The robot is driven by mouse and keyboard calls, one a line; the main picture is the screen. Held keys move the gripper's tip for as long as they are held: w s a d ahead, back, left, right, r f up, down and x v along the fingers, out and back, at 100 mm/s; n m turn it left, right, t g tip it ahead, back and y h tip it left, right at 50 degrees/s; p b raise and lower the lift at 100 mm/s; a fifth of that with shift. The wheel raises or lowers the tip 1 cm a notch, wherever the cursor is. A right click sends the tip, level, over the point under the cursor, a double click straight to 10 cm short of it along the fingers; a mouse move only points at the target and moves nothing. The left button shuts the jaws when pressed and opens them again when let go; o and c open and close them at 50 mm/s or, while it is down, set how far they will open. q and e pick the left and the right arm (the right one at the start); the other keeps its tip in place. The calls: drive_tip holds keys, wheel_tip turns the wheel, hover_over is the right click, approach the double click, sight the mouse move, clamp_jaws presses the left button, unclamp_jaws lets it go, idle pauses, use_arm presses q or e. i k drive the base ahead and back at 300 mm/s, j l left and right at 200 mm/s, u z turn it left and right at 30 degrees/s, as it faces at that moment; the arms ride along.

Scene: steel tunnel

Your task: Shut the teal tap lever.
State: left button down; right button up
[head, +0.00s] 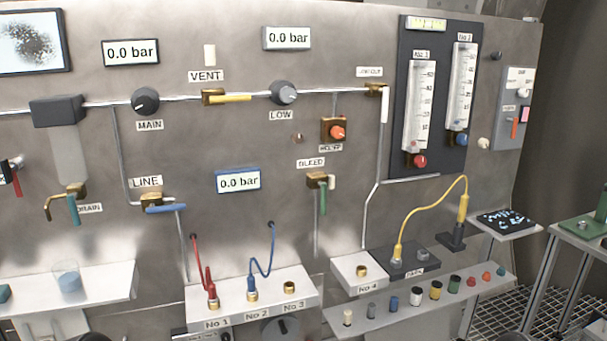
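The teal tap lever (73,210) is on the brass DRAIN tap (75,190) at the left of the panel in the head view. The lever hangs almost straight down from the tap body. It lies roughly in line with the pale clear vertical tube (70,150) above it. The brass spout (50,205) curves out to the left and down, beside the lever. Neither of my grippers is in view, and nothing touches the lever.
Below the tap, a shelf (110,280) carries a clear cup (68,276). A blue LINE lever (166,208) lies to the right, a red lever (17,162) to the left. A green BLEED lever (323,198) is farther right. The space before the panel looks clear.

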sight(71, 199)
drive_tip(key=u, duration=1.25)
